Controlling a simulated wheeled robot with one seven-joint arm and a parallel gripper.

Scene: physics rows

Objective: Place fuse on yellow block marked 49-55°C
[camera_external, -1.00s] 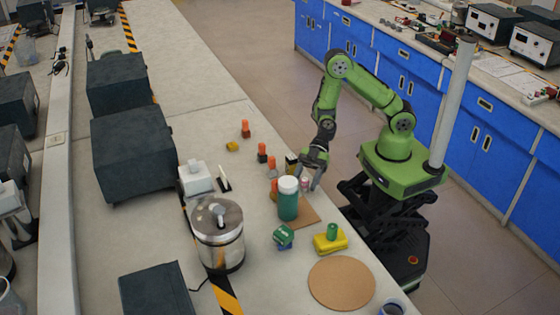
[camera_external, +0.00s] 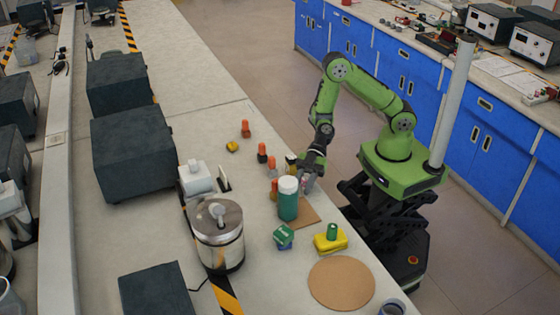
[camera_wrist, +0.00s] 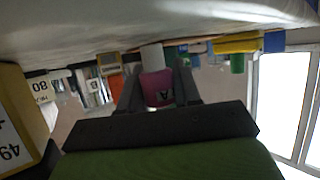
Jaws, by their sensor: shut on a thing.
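My gripper (camera_external: 308,181) is low over the near bench edge, just right of a green bottle with a white lid. In the wrist view its two dark fingers (camera_wrist: 159,98) are shut on a pink-red fuse (camera_wrist: 157,88) with a pale end and a letter A on it. In the outside view the fuse is mostly hidden by the bottle and the fingers. A yellow block marked 49 (camera_wrist: 17,125) stands close at the left edge of the wrist view, its label only partly in frame. In the outside view a dark-and-yellow block (camera_external: 291,160) beside the gripper may be it.
The green bottle (camera_external: 288,203) stands close to the gripper. Several orange-topped pieces (camera_external: 262,150) stand behind it. A green-and-blue cube (camera_external: 284,236), a yellow block with a green cylinder (camera_external: 331,240) and a round cork mat (camera_external: 341,283) lie nearer. A metal pot (camera_external: 219,240) is left.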

